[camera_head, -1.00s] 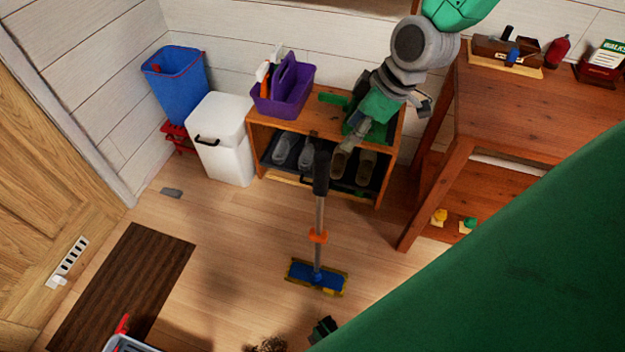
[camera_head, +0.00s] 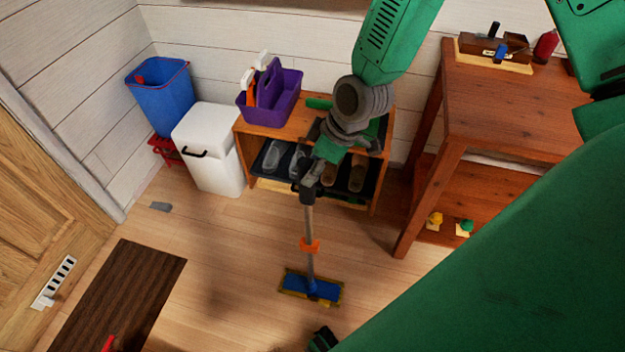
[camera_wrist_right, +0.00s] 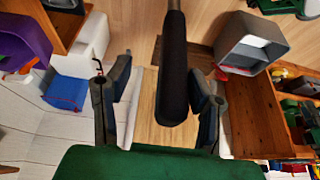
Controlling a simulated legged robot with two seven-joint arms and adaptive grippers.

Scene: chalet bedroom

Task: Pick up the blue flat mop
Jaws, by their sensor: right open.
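The blue flat mop (camera_head: 311,288) stands upright on the wooden floor, its flat blue head with yellowish edges down. Its grey pole carries an orange collar and rises to a black grip. My right gripper (camera_head: 312,180) is at the top of the pole in the head view and hides part of the black grip. In the right wrist view the black grip (camera_wrist_right: 173,70) lies between the two open fingers of my right gripper (camera_wrist_right: 160,88), with a gap on each side. My left gripper is not recognizable in either view.
A low shoe shelf (camera_head: 375,190) stands close behind the mop, with a purple caddy (camera_head: 270,103) on top. A white bin (camera_head: 210,160) and blue bucket (camera_head: 162,95) stand left. A wooden table (camera_head: 500,110) is at right.

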